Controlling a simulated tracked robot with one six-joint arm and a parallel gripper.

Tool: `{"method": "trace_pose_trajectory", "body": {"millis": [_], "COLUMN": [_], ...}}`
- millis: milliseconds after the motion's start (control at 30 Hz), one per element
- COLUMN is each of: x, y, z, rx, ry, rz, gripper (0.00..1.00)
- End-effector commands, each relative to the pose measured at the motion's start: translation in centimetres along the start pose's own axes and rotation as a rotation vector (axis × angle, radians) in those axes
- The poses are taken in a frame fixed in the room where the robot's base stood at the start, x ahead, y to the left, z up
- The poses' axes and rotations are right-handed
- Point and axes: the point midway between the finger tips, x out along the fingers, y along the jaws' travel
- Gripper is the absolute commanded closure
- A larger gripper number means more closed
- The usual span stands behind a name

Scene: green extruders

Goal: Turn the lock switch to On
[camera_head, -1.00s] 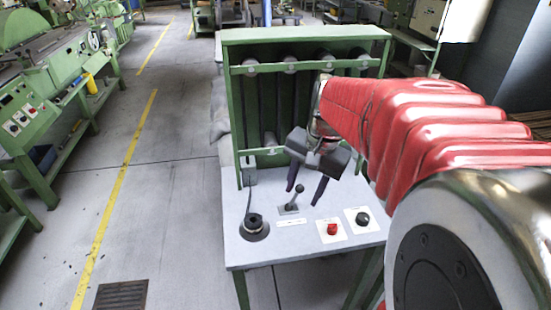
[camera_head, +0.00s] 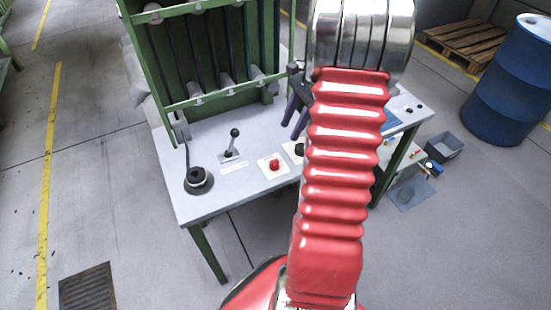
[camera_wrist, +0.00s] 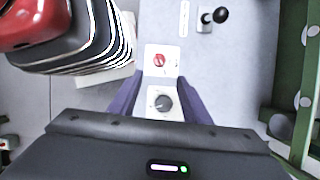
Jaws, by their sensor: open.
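A dark round knob on a white plate, which looks like the lock switch (camera_wrist: 162,103), shows in the wrist view between my fingers. In the head view the knob (camera_head: 299,149) is partly hidden by my red arm. Its setting cannot be read. My gripper (camera_wrist: 158,82) is open, with one purple finger on each side of the knob in the wrist view. In the head view my gripper (camera_head: 294,122) points down over the grey table (camera_head: 215,204), its fingertips appearing above the tabletop. Nothing is held, and I cannot see any contact with the knob.
A red button (camera_head: 274,165) on a white plate sits left of the knob. Farther left are a black-knobbed lever (camera_head: 232,143) and a round black fitting (camera_head: 198,180) with a cable. A green rack (camera_head: 205,103) rises behind. A blue barrel (camera_head: 512,85) stands at right.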

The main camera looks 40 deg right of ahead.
Motion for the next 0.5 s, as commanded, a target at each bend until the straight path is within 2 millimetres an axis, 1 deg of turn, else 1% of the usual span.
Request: {"method": "trace_pose_trajectory", "body": {"millis": [333,500], "x": [0.1,1.1], "y": [0.0,0.1], "z": [0.0,0.0], "rx": [0.0,0.0], "ry": [0.0,-0.001], "rz": [0.0,0.002], "gripper": [0.56,0.56]}}
